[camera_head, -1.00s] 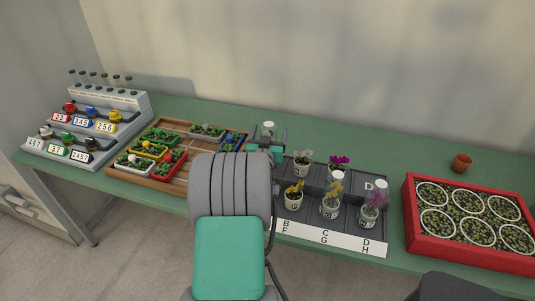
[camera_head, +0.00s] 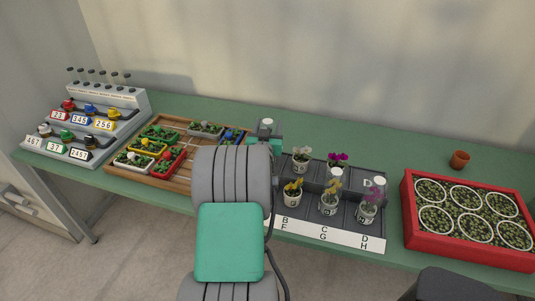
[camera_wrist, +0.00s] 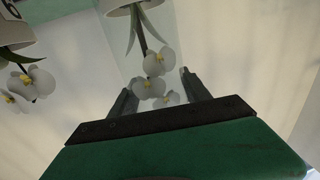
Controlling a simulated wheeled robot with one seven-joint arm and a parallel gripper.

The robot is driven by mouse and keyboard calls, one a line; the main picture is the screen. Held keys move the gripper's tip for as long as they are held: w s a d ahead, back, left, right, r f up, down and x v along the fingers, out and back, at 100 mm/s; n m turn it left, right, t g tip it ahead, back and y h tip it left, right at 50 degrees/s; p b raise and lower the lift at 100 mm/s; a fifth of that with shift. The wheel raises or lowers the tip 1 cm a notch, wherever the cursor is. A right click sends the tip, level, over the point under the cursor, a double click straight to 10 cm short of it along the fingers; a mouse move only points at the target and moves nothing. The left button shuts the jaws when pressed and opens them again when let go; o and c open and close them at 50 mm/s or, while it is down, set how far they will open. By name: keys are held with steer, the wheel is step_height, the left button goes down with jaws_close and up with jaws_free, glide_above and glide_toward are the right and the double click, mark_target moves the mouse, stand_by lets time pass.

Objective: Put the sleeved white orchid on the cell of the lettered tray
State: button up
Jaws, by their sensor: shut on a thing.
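My gripper (camera_head: 268,137) is above the bench, left of the lettered tray's back row. In the wrist view its two fingers (camera_wrist: 157,92) are shut on the clear-sleeved white orchid (camera_wrist: 153,62), with white blooms between them and the pot at the top edge. In the head view only the pale top of the sleeve shows above my gripper; the pot is hidden. The grey lettered tray (camera_head: 341,228) shows B, F, C, G, D and H on its front label. Its back-right cell, marked D, looks empty. My arm hides the tray's left end.
On the tray stand an unsleeved white orchid (camera_head: 301,160), a magenta orchid (camera_head: 337,160), a yellow orchid (camera_head: 293,190), and sleeved yellow (camera_head: 331,195) and purple (camera_head: 368,208) ones. A red crate (camera_head: 435,246) is right, a wooden tray (camera_head: 182,189) left.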

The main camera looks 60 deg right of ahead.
jaws_close()
stand_by(0.3)
